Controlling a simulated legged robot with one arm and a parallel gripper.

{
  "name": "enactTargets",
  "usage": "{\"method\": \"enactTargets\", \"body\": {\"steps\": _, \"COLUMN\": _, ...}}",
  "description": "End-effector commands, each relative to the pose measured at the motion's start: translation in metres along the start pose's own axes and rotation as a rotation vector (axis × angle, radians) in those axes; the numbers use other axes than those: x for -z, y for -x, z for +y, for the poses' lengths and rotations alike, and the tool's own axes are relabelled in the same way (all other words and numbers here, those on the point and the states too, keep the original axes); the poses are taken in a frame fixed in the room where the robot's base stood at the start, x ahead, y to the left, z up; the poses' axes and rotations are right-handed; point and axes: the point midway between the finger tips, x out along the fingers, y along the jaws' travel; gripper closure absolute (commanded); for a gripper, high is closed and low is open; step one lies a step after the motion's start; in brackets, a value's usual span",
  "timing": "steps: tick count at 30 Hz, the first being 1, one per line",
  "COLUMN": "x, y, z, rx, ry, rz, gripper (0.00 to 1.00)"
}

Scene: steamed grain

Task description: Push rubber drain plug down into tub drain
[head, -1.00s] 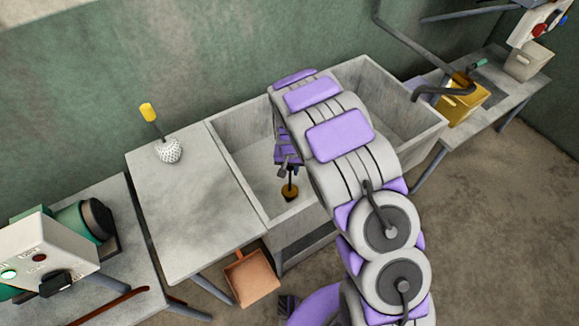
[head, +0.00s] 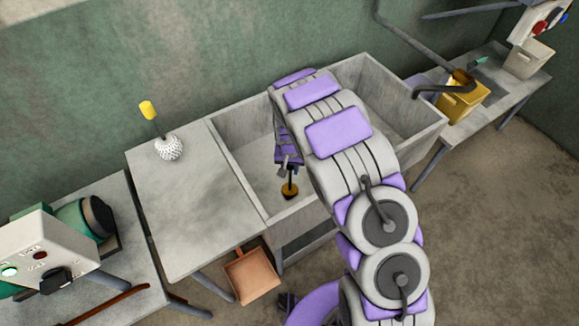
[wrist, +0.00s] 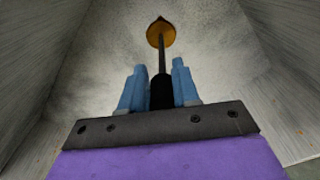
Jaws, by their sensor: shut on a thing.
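The rubber drain plug is an orange-yellow disc (wrist: 160,36) on a thin dark stem; it also shows in the head view (head: 289,191), low inside the grey tub (head: 236,172). My gripper (wrist: 159,70) has its two blue fingers shut on the dark handle of the stem, with the disc beyond the fingertips. In the head view my gripper (head: 288,168) hangs inside the tub, above the disc, near the left side. The drain is hidden under or behind the disc. I cannot tell whether the disc is seated in it.
Tub walls stand close around my gripper. An orange-brown pan (head: 252,275) is below the tub's front left. A yellow box (head: 463,100) stands on the right bench.

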Motion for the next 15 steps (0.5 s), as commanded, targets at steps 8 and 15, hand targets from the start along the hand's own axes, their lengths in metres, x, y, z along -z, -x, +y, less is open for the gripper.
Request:
{"method": "enactTargets", "body": {"steps": 8, "x": 0.000, "y": -0.007, "z": 0.000, "rx": 0.000, "ry": 0.000, "rz": 0.001, "gripper": 1.00}}
{"method": "enactTargets", "body": {"steps": 15, "x": 0.000, "y": -0.014, "z": 0.000, "rx": 0.000, "ry": -0.001, "rz": 0.001, "gripper": 1.00}}
